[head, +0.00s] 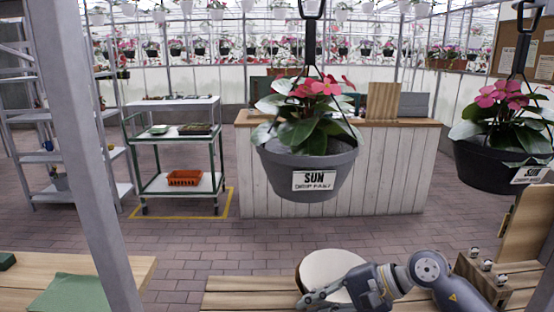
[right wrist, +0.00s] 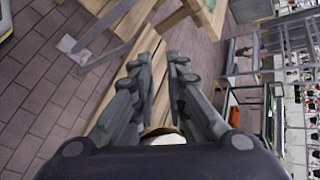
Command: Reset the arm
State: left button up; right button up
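My right arm comes in from the lower right in the head view. Its gripper (head: 322,296) is low over the wooden bench (head: 240,300), in front of a round pale-topped object (head: 325,265) with a wooden rim. In the right wrist view the two fingers of the right gripper (right wrist: 160,65) stand apart with nothing held between them. Wooden planks show through the gap, and a small pale patch shows near the finger bases. My left gripper is not in view.
A hanging grey pot (head: 275,170) with pink flowers is close ahead, and a dark pot (head: 480,170) hangs at the right. Small objects sit on a wooden block (head: 490,285). A grey post (head: 85,150) stands at left. Brick floor (head: 215,240) is clear beyond the bench.

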jog(key=a+r+m+t+y, duration=0.5)
jog(key=r+m+t+y, duration=0.3)
jog(key=r+m, duration=0.5)
jog(key=w+d+m+t+h, duration=0.2)
jog(key=d+m+t+h, duration=0.6)
jog(key=m, duration=0.9)
jog(key=s+d+f+m+h, duration=0.2)
jog(key=d+f+m+h, duration=0.85)
jog(key=m, duration=0.75)
jog(key=s+d+f+m+g+h, duration=0.2)
jog(key=s+f+m+g, duration=0.6)
jog(key=f, duration=0.7)
jog(key=s+a+f+m+g+y, duration=0.1)
jog(key=s+f+m+g, duration=0.25)
jog(key=s, duration=0.55)
jog(key=s+a+f+m+g+y, duration=0.1)
jog(key=s+a+f+m+g, duration=0.15)
jog(key=s+f, duration=0.45)
jog(key=s+f+g+p, duration=0.1)
jog(key=s+f, duration=0.2)
jog(key=f, duration=0.9)
jog(key=s+f+g, duration=0.1)
jog(key=s+f, duration=0.1)
jog(key=f, duration=1)
jog(key=s+d+f+g+p, duration=0.1)
jog(key=s+d+f, duration=0.2)
jog(key=s+f, duration=1.1)
jog(key=shift+s+d+f, duration=0.15)
jog(key=shift+s+d, duration=0.25)
jog(key=shift+s, duration=0.75)
